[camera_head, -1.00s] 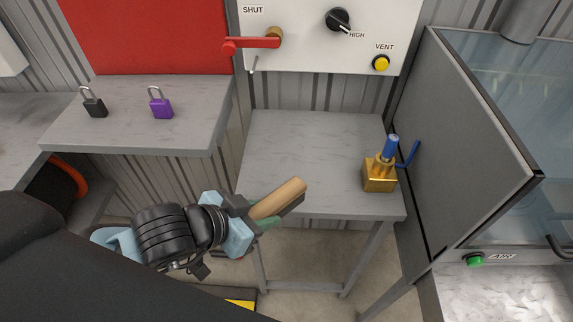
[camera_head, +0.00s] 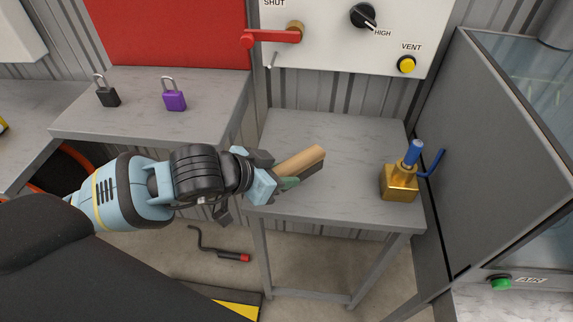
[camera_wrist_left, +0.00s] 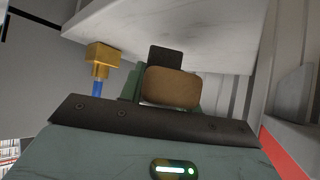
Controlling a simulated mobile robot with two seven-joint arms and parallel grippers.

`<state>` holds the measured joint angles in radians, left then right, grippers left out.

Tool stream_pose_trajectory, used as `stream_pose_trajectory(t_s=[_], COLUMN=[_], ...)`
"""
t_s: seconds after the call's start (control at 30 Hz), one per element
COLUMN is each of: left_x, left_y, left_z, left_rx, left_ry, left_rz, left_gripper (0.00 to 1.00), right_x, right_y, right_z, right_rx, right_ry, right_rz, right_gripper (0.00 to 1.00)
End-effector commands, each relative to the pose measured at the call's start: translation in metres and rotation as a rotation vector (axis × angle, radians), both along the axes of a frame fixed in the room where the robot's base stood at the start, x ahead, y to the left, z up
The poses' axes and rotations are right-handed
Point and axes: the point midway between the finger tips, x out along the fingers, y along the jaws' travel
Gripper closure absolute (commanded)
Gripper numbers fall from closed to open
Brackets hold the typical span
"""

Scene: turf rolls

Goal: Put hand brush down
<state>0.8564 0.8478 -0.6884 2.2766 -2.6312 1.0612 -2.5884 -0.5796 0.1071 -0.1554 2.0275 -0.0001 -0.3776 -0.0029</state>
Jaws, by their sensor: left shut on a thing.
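The hand brush (camera_head: 301,160) has a light wooden handle or block and a darker part along its lower side. My left gripper (camera_head: 279,183) is shut on it and holds it over the front left part of the small grey table (camera_head: 345,130). In the left wrist view the brush's tan end (camera_wrist_left: 172,88) shows close up, with the pale table top (camera_wrist_left: 215,30) beyond it. I cannot tell whether the brush touches the table. The gripper's jaws hide part of it. My right gripper does not show.
A brass block with a blue handle (camera_head: 400,183) stands on the table's right side. Purple (camera_head: 174,99) and black (camera_head: 108,95) padlocks are on the left bench. A grey cabinet (camera_head: 465,150) walls the right. The table's middle and back are clear. A dark bar (camera_head: 222,252) lies on the floor.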

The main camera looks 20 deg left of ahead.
Motion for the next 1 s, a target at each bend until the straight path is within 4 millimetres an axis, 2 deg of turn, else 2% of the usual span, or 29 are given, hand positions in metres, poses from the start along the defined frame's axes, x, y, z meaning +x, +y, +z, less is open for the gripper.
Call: stream_pose_trajectory(t_s=[0.1,0.3,0.53,0.63,0.8,1.0], left_x=[0.024,0.046,0.050,0.060,0.057,0.057], left_y=[0.005,0.010,0.011,0.013,0.012,0.013], left_z=[0.000,-0.003,-0.004,-0.004,-0.032,-0.040], left_rx=[-0.002,-0.001,0.000,-0.002,-0.003,0.000], left_ry=[-0.002,-0.001,-0.001,-0.002,0.002,-0.002], left_rz=[0.003,-0.001,0.000,0.001,0.000,-0.001], left_gripper=[1.00,1.00,1.00,1.00,1.00,1.00], right_x=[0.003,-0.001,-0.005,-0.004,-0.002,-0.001], right_y=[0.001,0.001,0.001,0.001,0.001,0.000], right_z=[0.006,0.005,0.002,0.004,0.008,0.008], right_rx=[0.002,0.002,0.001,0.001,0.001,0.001], right_ry=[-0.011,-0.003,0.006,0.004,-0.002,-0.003], right_rz=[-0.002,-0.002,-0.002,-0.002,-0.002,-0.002], right_gripper=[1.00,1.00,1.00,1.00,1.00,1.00])
